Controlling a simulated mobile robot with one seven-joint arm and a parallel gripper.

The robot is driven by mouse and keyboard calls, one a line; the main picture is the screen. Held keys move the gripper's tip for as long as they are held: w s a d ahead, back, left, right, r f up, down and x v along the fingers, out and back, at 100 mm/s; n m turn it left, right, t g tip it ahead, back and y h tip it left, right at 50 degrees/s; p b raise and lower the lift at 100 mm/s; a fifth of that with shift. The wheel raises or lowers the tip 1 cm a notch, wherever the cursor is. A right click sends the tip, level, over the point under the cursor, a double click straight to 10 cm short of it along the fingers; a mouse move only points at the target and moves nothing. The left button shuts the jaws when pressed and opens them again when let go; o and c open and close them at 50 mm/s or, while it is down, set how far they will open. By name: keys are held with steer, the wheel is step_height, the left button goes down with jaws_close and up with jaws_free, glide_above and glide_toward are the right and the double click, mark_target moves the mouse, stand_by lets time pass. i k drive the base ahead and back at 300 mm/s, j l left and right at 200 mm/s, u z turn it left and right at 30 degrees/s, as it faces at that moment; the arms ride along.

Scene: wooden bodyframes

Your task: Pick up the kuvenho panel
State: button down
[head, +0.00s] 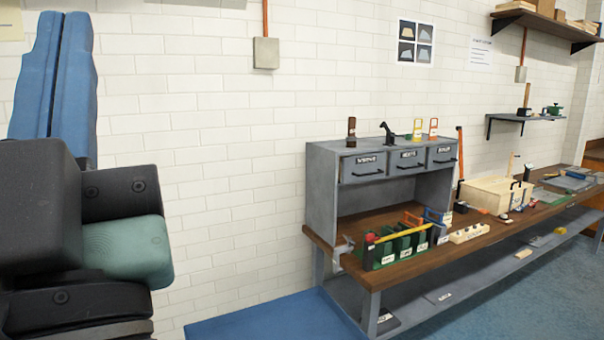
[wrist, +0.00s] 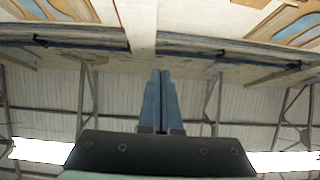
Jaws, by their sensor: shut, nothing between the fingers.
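My gripper (head: 63,22) is at the left of the head view, its two blue fingers pointing up and pressed together, with nothing held. In the wrist view its fingers (wrist: 160,76) also lie side by side, closed and empty. I cannot pick out the kuvenho panel for sure. A flat dark piece with a small label (head: 438,297) lies on the bench's lower shelf, but its label is too small to read. My gripper is far to the left of the bench and touches nothing there.
A long wooden workbench (head: 400,268) runs along the white brick wall. A grey drawer cabinet (head: 322,190), a green divided tote (head: 392,250) and a wooden box (head: 490,194) stand on it. Wall shelves (head: 545,28) hang right.

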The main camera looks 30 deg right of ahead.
mark_target(538, 194)
steer(key=i+l+z, duration=0.2)
steer(key=l, duration=0.2)
steer(key=l+z, duration=0.2)
steer(key=l, duration=0.2)
steer(key=i+l+z, duration=0.45)
steer(key=l, duration=0.2)
steer(key=i+l+z, duration=0.35)
steer(key=z, duration=0.15)
steer(key=i+l+z, duration=0.6)
steer(key=i+z, duration=0.45)
steer(key=i, duration=1.55)
steer(key=i+u, duration=0.3)
steer(key=i, duration=0.25)
steer(key=i+l+u, duration=0.25)
steer(key=i, duration=0.3)
steer(key=i+l+u, duration=0.3)
steer(key=i, duration=0.2)
steer(key=i+u, duration=0.25)
steer(key=i, duration=0.3)
steer(key=i+l+u, duration=0.3)
steer(key=i, duration=0.2)
steer(key=i+l+u, duration=0.25)
steer(key=i, duration=0.3)
steer(key=j, duration=0.1)
